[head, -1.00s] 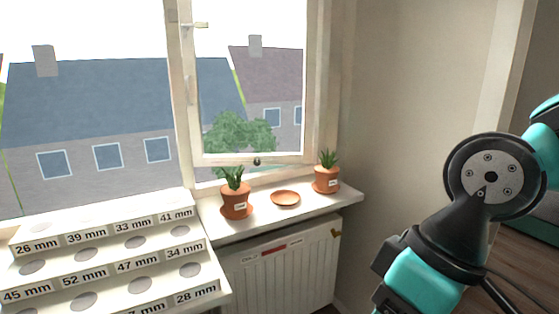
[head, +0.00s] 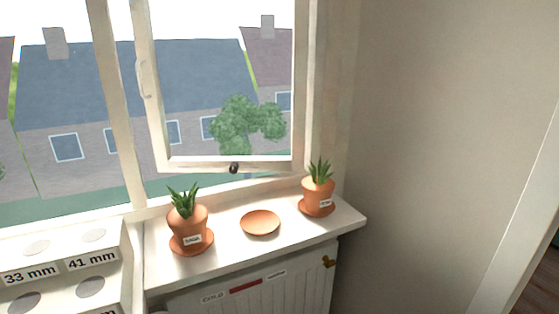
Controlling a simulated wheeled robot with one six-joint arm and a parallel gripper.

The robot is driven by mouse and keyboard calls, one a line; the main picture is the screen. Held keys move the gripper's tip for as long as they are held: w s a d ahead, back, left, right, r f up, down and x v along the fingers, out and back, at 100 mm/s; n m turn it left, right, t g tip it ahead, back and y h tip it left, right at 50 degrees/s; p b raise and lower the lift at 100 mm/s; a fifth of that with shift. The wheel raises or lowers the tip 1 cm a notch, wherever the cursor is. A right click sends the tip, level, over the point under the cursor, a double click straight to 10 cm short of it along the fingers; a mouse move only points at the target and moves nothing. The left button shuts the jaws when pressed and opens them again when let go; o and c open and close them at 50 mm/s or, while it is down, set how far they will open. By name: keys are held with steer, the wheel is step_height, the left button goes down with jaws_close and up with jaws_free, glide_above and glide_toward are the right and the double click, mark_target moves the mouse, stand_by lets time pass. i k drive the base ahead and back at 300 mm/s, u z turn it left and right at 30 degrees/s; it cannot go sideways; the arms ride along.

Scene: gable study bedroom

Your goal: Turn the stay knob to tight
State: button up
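The stay knob (head: 234,168) is a small dark knob at the bottom rail of the window sash (head: 190,163). The sash stands open at an angle from its frame. The knob is too small in the head view to tell how far it is turned. My gripper is not in view, and nothing touches the knob.
On the white sill (head: 285,235) stand a left potted plant (head: 188,222), an empty terracotta saucer (head: 260,222) and a right potted plant (head: 318,190). A radiator (head: 270,290) is below. A stepped rack with millimetre labels (head: 65,250) is at lower left. A wall closes the right side.

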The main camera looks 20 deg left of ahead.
mark_target(233, 169)
steer(key=i, duration=0.75)
steer(key=u, duration=0.95)
steer(key=i, duration=0.6)
steer(key=u, duration=0.75)
